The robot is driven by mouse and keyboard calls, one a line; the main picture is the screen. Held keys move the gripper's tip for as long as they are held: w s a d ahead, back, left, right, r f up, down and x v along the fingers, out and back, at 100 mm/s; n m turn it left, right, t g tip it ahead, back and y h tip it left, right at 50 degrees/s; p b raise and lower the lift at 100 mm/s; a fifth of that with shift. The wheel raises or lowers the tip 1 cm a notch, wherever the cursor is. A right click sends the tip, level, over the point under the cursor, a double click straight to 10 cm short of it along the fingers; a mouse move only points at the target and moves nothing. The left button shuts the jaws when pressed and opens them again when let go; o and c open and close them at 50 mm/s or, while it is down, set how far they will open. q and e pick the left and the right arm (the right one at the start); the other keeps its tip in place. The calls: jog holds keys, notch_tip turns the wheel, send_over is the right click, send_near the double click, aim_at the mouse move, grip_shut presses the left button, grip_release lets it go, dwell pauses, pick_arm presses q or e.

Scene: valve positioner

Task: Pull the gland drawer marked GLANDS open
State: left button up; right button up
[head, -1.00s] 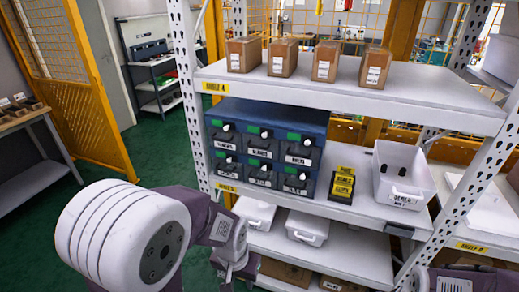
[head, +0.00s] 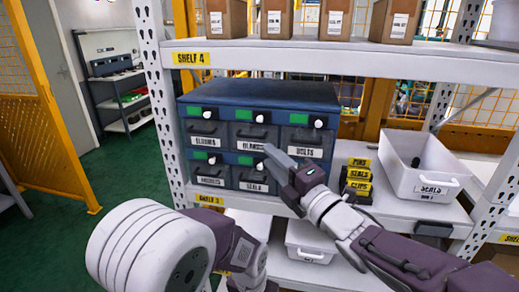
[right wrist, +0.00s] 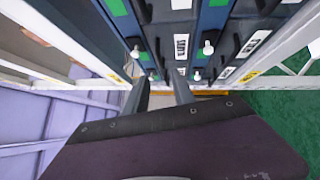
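The blue drawer cabinet (head: 258,93) stands on the middle shelf with several dark drawers in two rows. The top middle drawer (head: 242,131) has a label that appears to read GLANDS, partly covered by my right gripper's fingertips. It looks closed. My right gripper (head: 270,153) is in front of the cabinet, fingers pointing at the top middle drawer's label area. In the right wrist view its two fingers (right wrist: 160,88) stand apart with nothing between them. I cannot tell whether they touch the drawer. My left arm hangs low; its gripper is out of the frame.
White shelf uprights (head: 163,100) flank the cabinet, and an upper shelf (head: 330,58) with brown boxes hangs above it. Right of the cabinet are a stand of yellow labels (head: 358,180) and a white SEALS bin (head: 425,180).

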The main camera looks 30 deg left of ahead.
jog(key=p+x, duration=0.1)
jog(key=x, duration=0.8)
jog(key=shift+w+p, duration=0.2)
jog(key=shift+p, duration=0.15)
jog(key=shift+f, duration=0.1)
grip_shut()
dwell(0.8)
